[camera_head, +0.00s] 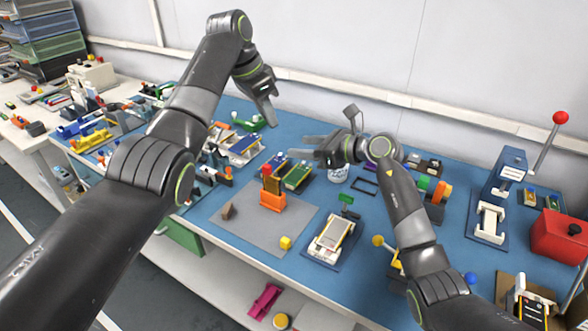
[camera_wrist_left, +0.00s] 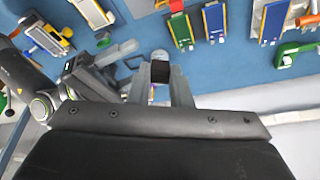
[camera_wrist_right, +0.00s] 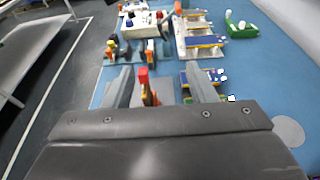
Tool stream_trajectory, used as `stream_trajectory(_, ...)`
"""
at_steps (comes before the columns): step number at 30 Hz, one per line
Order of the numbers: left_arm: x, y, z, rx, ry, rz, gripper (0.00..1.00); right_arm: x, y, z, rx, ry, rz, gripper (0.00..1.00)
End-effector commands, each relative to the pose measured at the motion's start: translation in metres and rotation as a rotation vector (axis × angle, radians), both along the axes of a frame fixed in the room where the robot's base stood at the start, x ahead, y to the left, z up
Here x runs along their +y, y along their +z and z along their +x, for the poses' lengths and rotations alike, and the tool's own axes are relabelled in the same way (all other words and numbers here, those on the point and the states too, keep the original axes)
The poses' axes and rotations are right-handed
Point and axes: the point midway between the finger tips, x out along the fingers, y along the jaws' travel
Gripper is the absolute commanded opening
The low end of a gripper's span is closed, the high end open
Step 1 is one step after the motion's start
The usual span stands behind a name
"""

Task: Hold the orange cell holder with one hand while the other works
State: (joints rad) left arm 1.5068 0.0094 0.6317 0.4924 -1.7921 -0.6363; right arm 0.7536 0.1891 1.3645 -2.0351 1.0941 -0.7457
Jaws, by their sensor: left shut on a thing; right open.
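The orange cell holder (camera_head: 272,201) stands upright on a grey mat, with a red piece (camera_head: 266,170) at its top. In the right wrist view the red-topped holder (camera_wrist_right: 150,92) shows beyond and between my right fingers, apart from them. My right gripper (camera_head: 308,149) is open and empty, to the upper right of the holder. My left gripper (camera_head: 268,112) is raised above the back of the table, away from the holder. In the left wrist view it is shut on a small dark thing (camera_wrist_left: 160,68), which I cannot identify.
Blue and green cell trays (camera_head: 297,176) stand just right of the holder. A white and yellow fixture (camera_head: 332,238) stands to the right. A lever press (camera_head: 497,190) and a red box (camera_head: 560,235) are at far right.

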Motion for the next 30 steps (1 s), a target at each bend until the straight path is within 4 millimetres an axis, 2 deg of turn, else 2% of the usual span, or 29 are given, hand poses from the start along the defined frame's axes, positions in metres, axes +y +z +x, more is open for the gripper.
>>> stream_trajectory(1, 0.0, 0.0, 0.0, 0.0, 0.0, 0.0, 0.0, 0.01, -0.013, -0.006, 0.017, 0.005, -0.021, 0.51)
stream_trajectory(4, 0.0, 0.0, 0.0, 0.0, 0.0, 0.0, 0.0, 0.022, -0.033, -0.014, 0.043, 0.004, -0.064, 0.51)
stream_trajectory(11, 0.0, 0.0, 0.0, 0.0, 0.0, 0.0, 0.0, 0.031, -0.054, -0.022, 0.067, 0.0, -0.105, 0.51)
stream_trajectory(17, 0.0, 0.0, 0.0, 0.0, 0.0, 0.0, 0.0, 0.031, -0.082, -0.023, 0.071, 0.0, -0.104, 0.51)
stream_trajectory(25, 0.0, 0.0, 0.0, 0.0, 0.0, 0.0, 0.0, 0.031, -0.135, -0.022, 0.071, -0.001, -0.104, 0.51)
stream_trajectory(30, 0.0, 0.0, 0.0, 0.0, 0.0, 0.0, 0.0, 0.052, -0.14, -0.007, 0.067, 0.002, -0.104, 0.51)
